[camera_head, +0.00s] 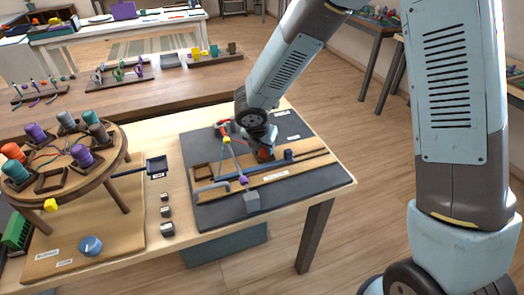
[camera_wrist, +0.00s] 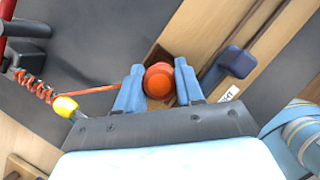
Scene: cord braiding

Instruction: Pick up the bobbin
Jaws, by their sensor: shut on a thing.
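An orange-red bobbin (camera_wrist: 158,80) sits between the two blue-grey fingers of my gripper (camera_wrist: 160,84) in the wrist view, and the fingers are shut on it. An orange cord runs from it to the left, toward a coiled red part and a yellow piece (camera_wrist: 66,106). In the head view my gripper (camera_head: 262,148) reaches down over the dark mat at the back of the near table, with the orange bobbin (camera_head: 265,154) just showing below it. The bobbin is over or very near a square dark holder on a wooden board; I cannot tell whether it touches.
The dark mat (camera_head: 310,188) also holds a blue-knobbed slider (camera_head: 288,155), a slanted rod and a grey block (camera_head: 252,201). A round braiding stand (camera_head: 112,163) with several coloured bobbins stands at the left. Small grey weights (camera_head: 167,229) lie between.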

